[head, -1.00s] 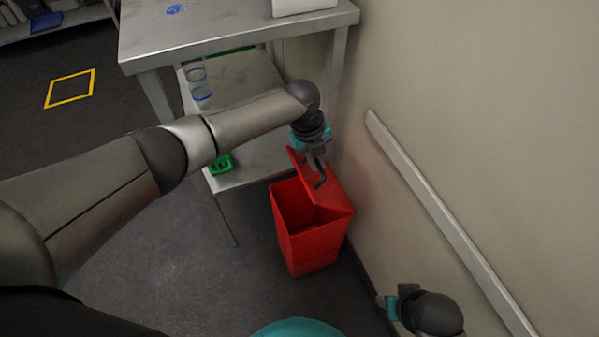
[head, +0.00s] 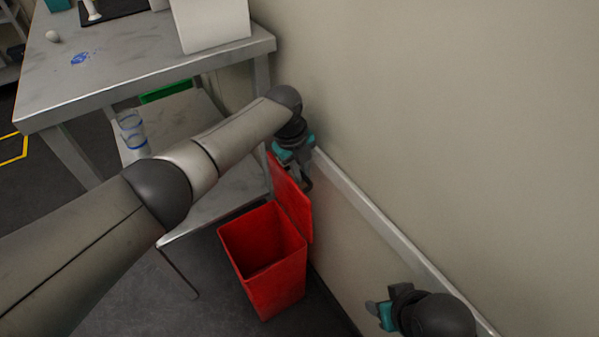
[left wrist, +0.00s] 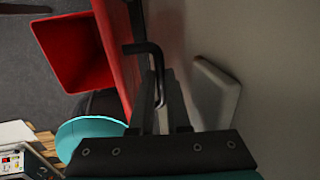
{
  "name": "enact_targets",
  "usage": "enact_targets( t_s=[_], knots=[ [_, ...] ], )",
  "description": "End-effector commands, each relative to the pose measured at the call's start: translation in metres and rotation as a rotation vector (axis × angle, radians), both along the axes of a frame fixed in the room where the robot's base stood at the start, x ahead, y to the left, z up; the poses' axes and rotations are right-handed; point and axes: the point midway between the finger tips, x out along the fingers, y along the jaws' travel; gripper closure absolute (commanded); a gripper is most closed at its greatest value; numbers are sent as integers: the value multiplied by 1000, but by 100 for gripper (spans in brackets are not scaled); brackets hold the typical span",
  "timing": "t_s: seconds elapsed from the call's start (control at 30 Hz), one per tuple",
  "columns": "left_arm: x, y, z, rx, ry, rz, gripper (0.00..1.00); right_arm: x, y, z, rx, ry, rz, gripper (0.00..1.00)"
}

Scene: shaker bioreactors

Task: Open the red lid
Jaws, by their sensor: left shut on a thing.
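A red bin (head: 275,280) stands on the floor with its mouth uncovered, and the inside looks empty. Its red lid (head: 293,200) stands raised, near upright, on the wall side of the bin. My left gripper (head: 304,182) is at the lid's upper part. It is shut on the lid's dark bent handle, which shows in the left wrist view (left wrist: 147,50) between the fingers (left wrist: 163,110). The bin (left wrist: 70,50) and the lid's edge (left wrist: 117,60) also show there. My right gripper (head: 374,311) is low by the wall, apart from the bin; its jaw opening is unclear.
A wall with a pale rail (head: 370,225) runs close behind the lid on the right. A metal table (head: 150,70) with a lower shelf (head: 215,205) stands left of the bin. Blue-ringed clear containers (head: 133,135) stand on the shelf. A white box (head: 212,25) is on the tabletop.

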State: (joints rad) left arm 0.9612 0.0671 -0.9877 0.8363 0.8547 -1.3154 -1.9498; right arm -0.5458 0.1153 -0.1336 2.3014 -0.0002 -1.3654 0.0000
Motion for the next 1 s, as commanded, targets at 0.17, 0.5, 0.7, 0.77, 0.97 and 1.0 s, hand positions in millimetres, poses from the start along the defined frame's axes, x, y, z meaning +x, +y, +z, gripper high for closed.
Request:
enact_targets(
  t_s=[0.17,0.5,0.7,0.77,0.97,1.0],
  knots=[
    [-5,-4,-4,-4,17,-5,100,0,0,2,0,-4,0,50],
    [-6,-5,-4,-5,16,-5,83,0,0,2,0,-4,-1,50],
    [-3,-3,-2,-4,10,-3,60,0,0,2,0,-4,-1,50],
    [-2,-3,-2,-3,8,-3,55,0,0,2,0,-4,-1,50],
    [-1,-2,-1,-3,4,-1,55,0,0,2,1,-3,0,50],
    [-1,-2,-1,-3,4,-1,55,0,0,2,1,-3,0,50]
  ],
)
